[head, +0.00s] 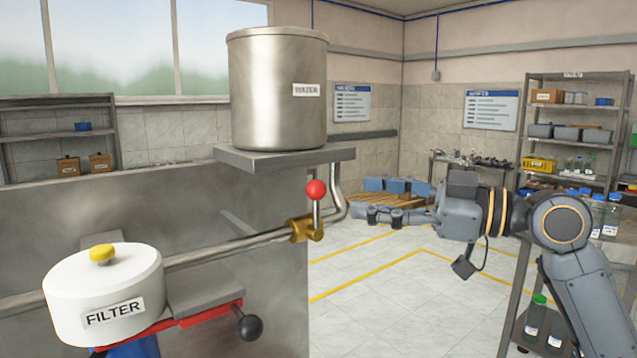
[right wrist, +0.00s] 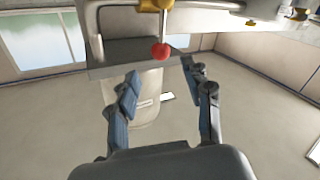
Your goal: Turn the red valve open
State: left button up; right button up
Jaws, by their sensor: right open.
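The red valve knob (head: 316,189) is a round ball on a short lever. The lever stands upright from a brass valve body (head: 304,229) on the metal pipe (head: 230,247). My right gripper (head: 360,198) is just right of the knob, pointing left at about its height, open and empty. In the right wrist view the knob (right wrist: 161,51) shows between and beyond the parted fingertips (right wrist: 160,72), apart from both. Part of the brass valve (right wrist: 155,5) shows at the top edge there. My left gripper is not in view.
A steel tank labelled WATER (head: 278,95) stands on a grey shelf (head: 285,157) above the valve. A white FILTER housing (head: 103,290) with a yellow knob is at lower left. A black-knobbed handle (head: 249,328) is beside it. Tiled floor (head: 390,300) to the right is open.

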aim_at(325, 189)
jog(key=p+x, duration=0.2)
jog(key=x, duration=0.6)
jog(key=shift+a+r, duration=0.1)
jog(key=shift+a, duration=0.05)
jog(key=shift+w+a+p, duration=0.3)
jog(key=shift+a+p, duration=0.05)
jog(key=shift+a, duration=0.15)
grip_shut()
